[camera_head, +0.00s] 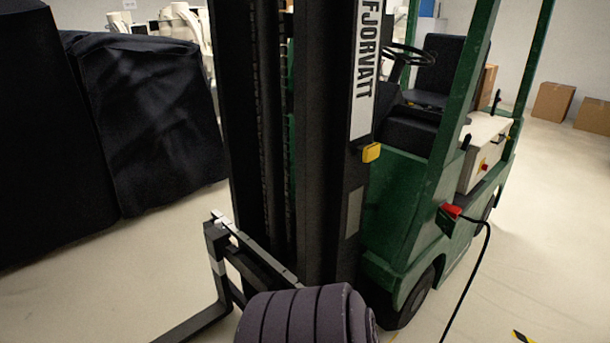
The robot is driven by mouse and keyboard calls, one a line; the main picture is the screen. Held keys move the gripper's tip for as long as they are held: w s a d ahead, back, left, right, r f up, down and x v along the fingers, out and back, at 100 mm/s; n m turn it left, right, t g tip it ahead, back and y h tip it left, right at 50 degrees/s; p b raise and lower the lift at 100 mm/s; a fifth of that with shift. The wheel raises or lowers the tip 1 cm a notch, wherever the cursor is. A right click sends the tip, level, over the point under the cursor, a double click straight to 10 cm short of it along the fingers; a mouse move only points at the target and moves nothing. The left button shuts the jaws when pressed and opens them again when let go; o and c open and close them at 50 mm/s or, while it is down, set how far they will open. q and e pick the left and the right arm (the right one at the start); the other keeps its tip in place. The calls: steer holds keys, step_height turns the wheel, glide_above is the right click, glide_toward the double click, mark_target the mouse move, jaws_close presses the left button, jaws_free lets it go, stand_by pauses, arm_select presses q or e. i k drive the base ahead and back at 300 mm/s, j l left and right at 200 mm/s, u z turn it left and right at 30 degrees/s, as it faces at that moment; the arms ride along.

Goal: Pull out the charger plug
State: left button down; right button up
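The red charger plug (452,210) sits at the side of the green forklift (400,200), right of centre. It appears seated in a dark socket housing (445,222) on the green body. A black cable (474,274) leaves the plug, bends over and hangs down past the bottom edge of the view. Neither my left nor my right gripper shows in the head view, so nothing is seen touching the plug or the cable.
The forklift's black mast (327,150) and fork (200,322) stand in front and to the left. Black covered carts (150,120) fill the left. Cardboard boxes (552,102) stand at the back right.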

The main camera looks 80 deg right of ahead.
mark_target(454, 212)
steer(key=z, duration=3.7)
steer(key=i+l+u, duration=0.1)
steer(key=u, duration=0.6)
steer(key=i+l+u, duration=0.2)
steer(key=l, duration=0.15)
steer(key=l+u, duration=0.2)
steer(key=i+l+u, duration=0.2)
steer(key=l, duration=0.3)
steer(key=l+u, duration=0.2)
steer(key=l, duration=0.15)
steer(key=i+l+u, duration=0.1)
steer(key=l, duration=1.2)
steer(key=i+l+u, duration=0.1)
steer(key=l, duration=1.2)
steer(key=i+l+u, duration=0.1)
steer(key=l, duration=1.2)
steer(key=i, duration=0.05)
